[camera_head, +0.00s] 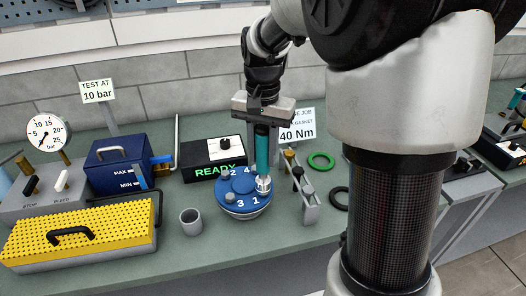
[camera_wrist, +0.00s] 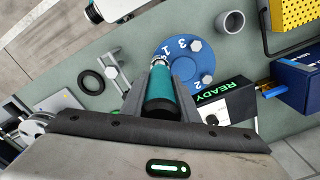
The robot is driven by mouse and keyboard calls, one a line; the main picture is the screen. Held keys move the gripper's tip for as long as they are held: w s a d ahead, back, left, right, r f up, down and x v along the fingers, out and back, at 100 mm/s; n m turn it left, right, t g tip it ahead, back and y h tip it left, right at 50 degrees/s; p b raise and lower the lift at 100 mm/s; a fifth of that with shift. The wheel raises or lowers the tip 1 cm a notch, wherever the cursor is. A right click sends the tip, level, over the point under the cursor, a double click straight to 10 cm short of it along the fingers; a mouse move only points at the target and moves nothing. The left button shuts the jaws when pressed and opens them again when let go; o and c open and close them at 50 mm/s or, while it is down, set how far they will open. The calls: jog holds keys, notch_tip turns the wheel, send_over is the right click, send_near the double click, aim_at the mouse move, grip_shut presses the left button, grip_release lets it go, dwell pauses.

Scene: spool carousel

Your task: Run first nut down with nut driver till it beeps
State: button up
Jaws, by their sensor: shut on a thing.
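My gripper (camera_head: 262,108) is shut on the teal nut driver (camera_head: 262,148), which hangs nearly upright, metal socket down. The driver also shows between my fingers in the wrist view (camera_wrist: 160,92). Its socket (camera_head: 263,185) is at the right edge of the round blue flange (camera_head: 240,205), by the number 1. It seems to be over the nut there and hides it; I cannot tell how far down it sits. Other nuts show on the flange, one beside number 3 (camera_head: 229,197). The black controller box (camera_head: 205,158) reads READY in green.
A grey cup (camera_head: 190,221) stands to the left. A yellow perforated cover (camera_head: 75,236) and blue tank (camera_head: 115,167) are farther left.

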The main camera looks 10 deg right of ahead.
jog(key=shift+f+b, duration=0.6)
jog(key=shift+f, duration=0.45)
dwell(0.4)
